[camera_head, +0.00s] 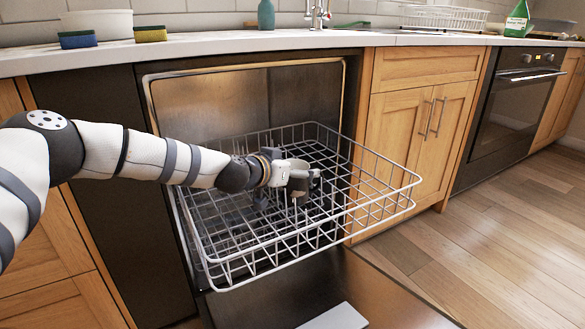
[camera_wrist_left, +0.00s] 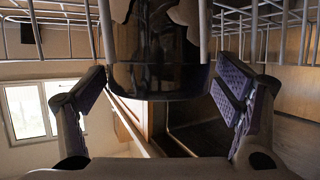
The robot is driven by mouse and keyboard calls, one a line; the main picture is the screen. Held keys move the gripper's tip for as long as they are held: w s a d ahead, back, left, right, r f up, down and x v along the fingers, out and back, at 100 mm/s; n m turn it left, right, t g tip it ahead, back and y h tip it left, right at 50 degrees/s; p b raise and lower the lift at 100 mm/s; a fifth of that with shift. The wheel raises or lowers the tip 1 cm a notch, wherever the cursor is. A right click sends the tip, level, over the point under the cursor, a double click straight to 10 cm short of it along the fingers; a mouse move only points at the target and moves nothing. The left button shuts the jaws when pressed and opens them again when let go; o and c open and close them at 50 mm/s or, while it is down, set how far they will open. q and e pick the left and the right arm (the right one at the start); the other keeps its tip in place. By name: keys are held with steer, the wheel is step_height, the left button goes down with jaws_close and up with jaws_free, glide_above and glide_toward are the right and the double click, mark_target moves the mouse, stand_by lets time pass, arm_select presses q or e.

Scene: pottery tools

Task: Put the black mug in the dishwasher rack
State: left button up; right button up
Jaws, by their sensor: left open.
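The black mug (camera_wrist_left: 155,75) shows in the left wrist view as a dark, glossy rounded body at the top middle, with its upper part cut off by the frame. My left gripper (camera_wrist_left: 160,90) is open, with one purple-padded finger on each side of the mug and a visible gap to it. In the head view my left gripper (camera_head: 290,185) is over the dishwasher rack (camera_head: 245,281), inside its wire walls. My right gripper is not in view.
The rack is pulled out over the lowered dishwasher door (camera_head: 285,303). Wooden cabinets (camera_head: 415,135) stand to its right, then a dark oven (camera_head: 508,100). Sponges (camera_head: 150,34), a bowl (camera_head: 98,23) and bottles stand on the counter (camera_head: 215,42). Rack space around the gripper looks free.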

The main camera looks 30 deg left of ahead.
arm_select(q)
steer(key=shift+r, duration=0.35)
steer(key=p+v, duration=0.5)
steer(key=v, duration=0.7)
steer(key=shift+f, duration=0.25)
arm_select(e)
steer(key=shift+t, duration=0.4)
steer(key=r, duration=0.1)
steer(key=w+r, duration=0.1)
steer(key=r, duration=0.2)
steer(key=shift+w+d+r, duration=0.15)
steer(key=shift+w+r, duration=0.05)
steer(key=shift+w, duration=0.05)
arm_select(q)
steer(key=shift+r, duration=0.1)
